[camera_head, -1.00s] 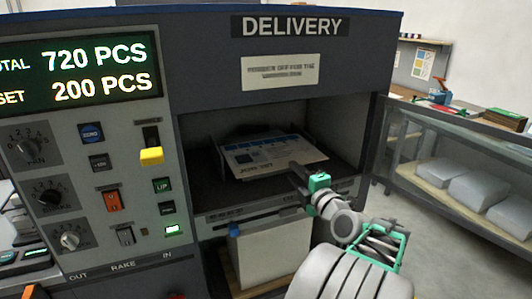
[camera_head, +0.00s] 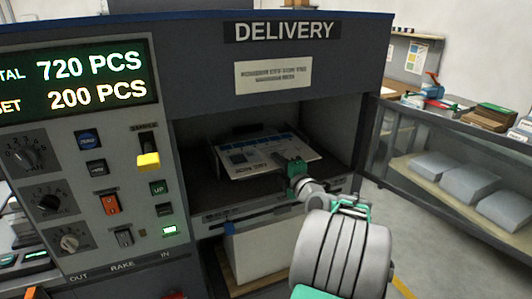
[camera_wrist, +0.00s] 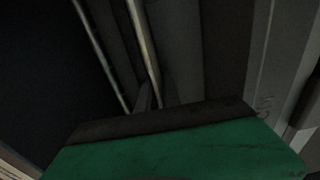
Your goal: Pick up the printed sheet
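The printed sheet (camera_head: 262,154) lies in the open bay of the delivery unit (camera_head: 285,65), pale with a blue band along its far edge and dark print. My gripper (camera_head: 287,165) is at the sheet's near right edge, its tip overlapping the sheet in the head view. I cannot tell whether the fingers touch it or grip it. In the wrist view a green gripper part (camera_wrist: 180,155) with a dark strip fills the bottom, and dark metal bars lie beyond it; the sheet cannot be made out there.
A control panel (camera_head: 90,190) with knobs and switches stands left of the bay. A white stack (camera_head: 265,250) sits below the bay. A glass-fronted case (camera_head: 450,175) with pale bundles stands at the right. The bay walls close in around the sheet.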

